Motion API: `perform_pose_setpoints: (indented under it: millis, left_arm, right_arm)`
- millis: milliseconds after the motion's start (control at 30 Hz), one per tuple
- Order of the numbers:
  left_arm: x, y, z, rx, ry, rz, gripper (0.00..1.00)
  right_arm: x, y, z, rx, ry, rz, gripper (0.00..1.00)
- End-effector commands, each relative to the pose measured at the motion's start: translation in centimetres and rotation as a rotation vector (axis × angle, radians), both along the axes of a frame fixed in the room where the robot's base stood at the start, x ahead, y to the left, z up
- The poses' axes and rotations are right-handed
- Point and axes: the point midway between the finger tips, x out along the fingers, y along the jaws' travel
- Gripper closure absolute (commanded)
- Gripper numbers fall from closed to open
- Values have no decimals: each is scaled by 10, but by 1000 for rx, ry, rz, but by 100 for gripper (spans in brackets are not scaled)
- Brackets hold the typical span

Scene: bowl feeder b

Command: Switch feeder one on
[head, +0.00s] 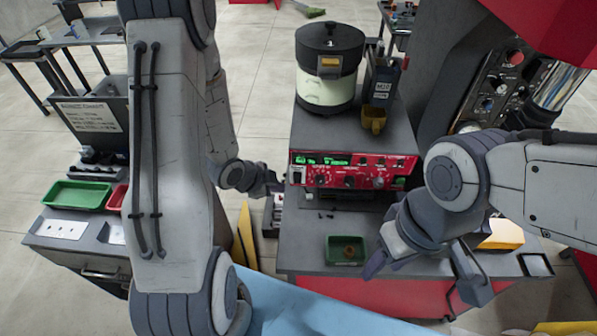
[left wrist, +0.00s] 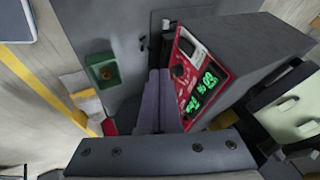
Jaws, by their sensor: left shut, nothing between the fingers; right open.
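The feeder bowl (head: 328,88) with a black lid stands on the grey bench. In front of it is the red control panel (head: 352,168), with lit green displays and dark knobs. My left gripper (head: 277,186) is just left of that end. In the left wrist view its fingers (left wrist: 161,74) are shut and empty beside the red panel (left wrist: 218,76), with the pale and black switch (left wrist: 187,47) past the tips. I cannot tell whether they touch. My right gripper (head: 420,274) is open and empty over the bench's right front.
A green tray (head: 346,262) with a small brownish part sits on the bench front; it also shows in the left wrist view (left wrist: 103,70). A yellow cup (head: 373,119) and a dark box (head: 383,75) stand right of the feeder. Another table with green tray (head: 77,195) is at left.

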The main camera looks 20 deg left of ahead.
Motion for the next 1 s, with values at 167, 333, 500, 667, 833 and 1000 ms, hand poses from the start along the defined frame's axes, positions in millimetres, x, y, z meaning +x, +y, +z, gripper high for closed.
perform_pose_setpoints:
  millis: [167, 333, 500, 667, 833, 1000]
  left_arm:
    - [-5, 4, -2, 11, 4, 7, 100]
    - [-5, 5, -3, 13, 4, 7, 100]
    - [-4, 4, -4, 12, 3, 7, 100]
    - [0, 3, -13, 13, 1, 4, 100]
    - [7, 0, -28, 13, 0, 5, 100]
    - [24, -9, -54, 12, 4, 3, 100]
  right_arm:
    - [0, 0, 11, 0, 0, 1, 51]
    - [0, 0, 10, -1, 1, 1, 51]
    - [0, 0, 8, -1, 1, 1, 51]
    - [0, 0, -6, -1, 1, 0, 51]
    - [0, 0, -32, -1, 1, -2, 51]
    - [0, 0, -54, -1, 1, -5, 51]
